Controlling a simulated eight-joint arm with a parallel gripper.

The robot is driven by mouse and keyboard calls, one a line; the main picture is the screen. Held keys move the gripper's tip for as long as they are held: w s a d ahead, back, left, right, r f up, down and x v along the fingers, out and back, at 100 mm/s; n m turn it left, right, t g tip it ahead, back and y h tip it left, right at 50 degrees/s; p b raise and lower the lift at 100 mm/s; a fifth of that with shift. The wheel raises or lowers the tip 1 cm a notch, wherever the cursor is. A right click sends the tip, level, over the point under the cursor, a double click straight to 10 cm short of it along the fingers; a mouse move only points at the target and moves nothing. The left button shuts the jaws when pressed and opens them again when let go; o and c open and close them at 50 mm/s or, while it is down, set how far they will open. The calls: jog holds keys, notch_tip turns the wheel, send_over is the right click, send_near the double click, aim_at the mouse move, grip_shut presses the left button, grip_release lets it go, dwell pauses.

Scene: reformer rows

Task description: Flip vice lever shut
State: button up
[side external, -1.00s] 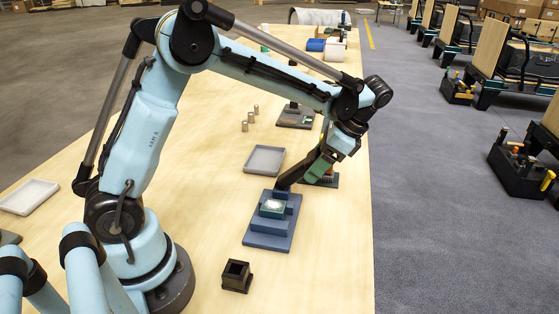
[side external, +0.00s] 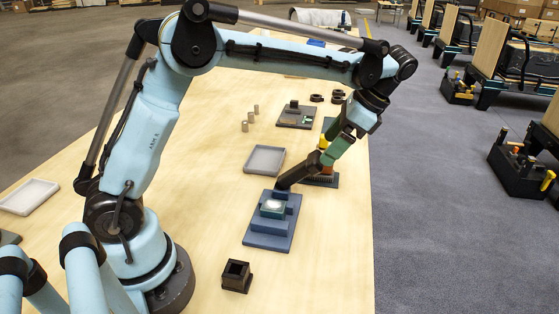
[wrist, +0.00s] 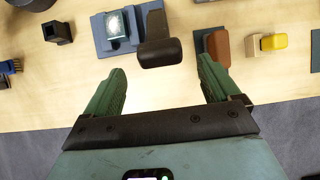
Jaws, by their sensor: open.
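The vice (side external: 268,232) is a blue stepped block on a flat base, holding a teal piece with a pale round top (side external: 272,206). Its dark lever (side external: 298,174) slants up from the far end of the vice, toward my gripper (side external: 330,158). In the wrist view the lever's broad brown end (wrist: 160,53) lies ahead of and between the green fingers of my gripper (wrist: 162,68), with the vice (wrist: 110,38) behind it to the left. My gripper is open, with clear space on both sides of the lever end. I see no clear contact.
A black square holder (side external: 236,276) stands in front of the vice, and a grey tray (side external: 264,160) lies behind it. A fixture with an orange-brown part (wrist: 217,48) sits close by my right finger. The table edge is near on the right.

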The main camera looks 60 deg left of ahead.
jog(key=shift+v, duration=2.85)
jog(key=shift+s, duration=0.1)
jog(key=s+a+f+n+t+h, duration=0.1)
jog(key=s+f+n+t+h, duration=0.3)
jog(key=s+n+t, duration=0.5)
jog(key=s+f+t, duration=0.2)
jog(key=s, duration=0.3)
jog(key=shift+a+f, duration=0.2)
jog(key=shift+a, duration=0.15)
